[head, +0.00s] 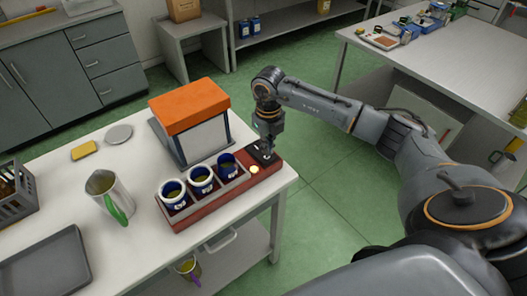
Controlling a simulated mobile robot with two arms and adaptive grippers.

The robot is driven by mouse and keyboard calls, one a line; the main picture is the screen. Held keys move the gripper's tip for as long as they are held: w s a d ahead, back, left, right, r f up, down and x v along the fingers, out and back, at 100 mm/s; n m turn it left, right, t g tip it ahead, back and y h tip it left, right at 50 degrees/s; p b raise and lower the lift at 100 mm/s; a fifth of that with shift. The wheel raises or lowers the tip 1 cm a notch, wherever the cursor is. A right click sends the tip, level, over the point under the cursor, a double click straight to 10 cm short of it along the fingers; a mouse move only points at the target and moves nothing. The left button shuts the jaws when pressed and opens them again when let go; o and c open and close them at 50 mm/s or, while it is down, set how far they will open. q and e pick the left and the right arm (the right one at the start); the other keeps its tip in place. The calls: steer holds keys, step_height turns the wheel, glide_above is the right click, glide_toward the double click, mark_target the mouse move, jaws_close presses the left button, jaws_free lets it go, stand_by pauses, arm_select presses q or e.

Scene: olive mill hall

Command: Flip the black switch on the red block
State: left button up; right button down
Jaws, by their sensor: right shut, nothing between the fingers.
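A small black switch plate (259,157) sits at the block's far right end, beside a pale yellow round lamp or button (254,170). My right gripper (266,150) points down just over the switch plate, with its fingers shut and empty. It partly covers the switch, and I cannot tell whether it touches it or which way the switch stands. My left gripper is not in view.
An orange-topped box (190,105) stands close behind the cups. A metal jug with a green handle (108,192), a dark tray (45,265), a yellow sponge (84,151) and a grey disc (118,134) are further left. Green floor lies right of the table.

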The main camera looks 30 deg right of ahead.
steer(key=shift+f+b, duration=0.9)
steer(key=shift+f, duration=0.25)
stand_by(0.6)
steer(key=shift+r, duration=0.1)
steer(key=shift+r+p, duration=2.3)
steer(key=shift+r, duration=1.2)
steer(key=shift+f, duration=0.1)
